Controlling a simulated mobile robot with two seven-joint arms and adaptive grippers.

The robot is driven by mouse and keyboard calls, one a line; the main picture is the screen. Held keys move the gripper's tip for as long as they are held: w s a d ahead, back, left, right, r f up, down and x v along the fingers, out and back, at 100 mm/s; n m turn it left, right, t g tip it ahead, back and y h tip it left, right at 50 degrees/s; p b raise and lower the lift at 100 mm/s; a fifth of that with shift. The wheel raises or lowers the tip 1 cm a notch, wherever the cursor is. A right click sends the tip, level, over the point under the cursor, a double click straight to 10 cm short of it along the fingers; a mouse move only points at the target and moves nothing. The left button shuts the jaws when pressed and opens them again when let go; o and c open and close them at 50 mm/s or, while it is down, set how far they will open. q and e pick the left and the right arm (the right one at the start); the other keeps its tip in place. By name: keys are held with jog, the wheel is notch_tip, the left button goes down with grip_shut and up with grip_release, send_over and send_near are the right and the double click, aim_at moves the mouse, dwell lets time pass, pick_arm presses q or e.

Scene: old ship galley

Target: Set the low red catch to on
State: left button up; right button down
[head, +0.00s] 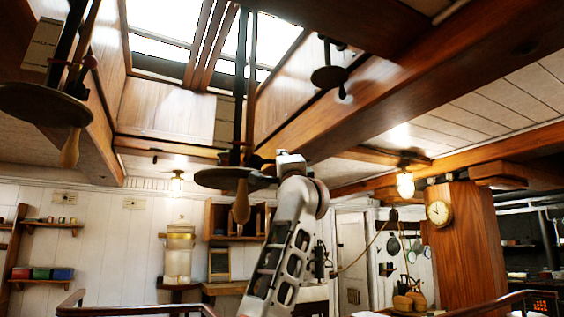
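I cannot make out a low red catch in the head view, which looks up towards the skylight and the far wall. One of my arm's links rises through the lower middle of the view, and its top joint hides part of the wall shelves behind it. I cannot tell which arm it is. Neither gripper's fingers can be seen.
Round hanging fixtures (222,178) (45,104) hang from above. A wooden post with a clock (438,213) stands at right. Wooden rails (135,309) cross the lower edge. Red (22,273), green and blue boxes sit on a left shelf (40,283).

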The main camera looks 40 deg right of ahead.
jog(key=c, duration=1.8)
grip_release()
jog(key=shift+c, duration=0.2)
jog(key=shift+o, duration=0.7)
jog(key=shift+f, duration=0.1)
jog(key=v, duration=0.7)
jog(key=shift+s, duration=0.15)
jog(key=shift+a, duration=0.1)
jog(key=shift+f, duration=0.1)
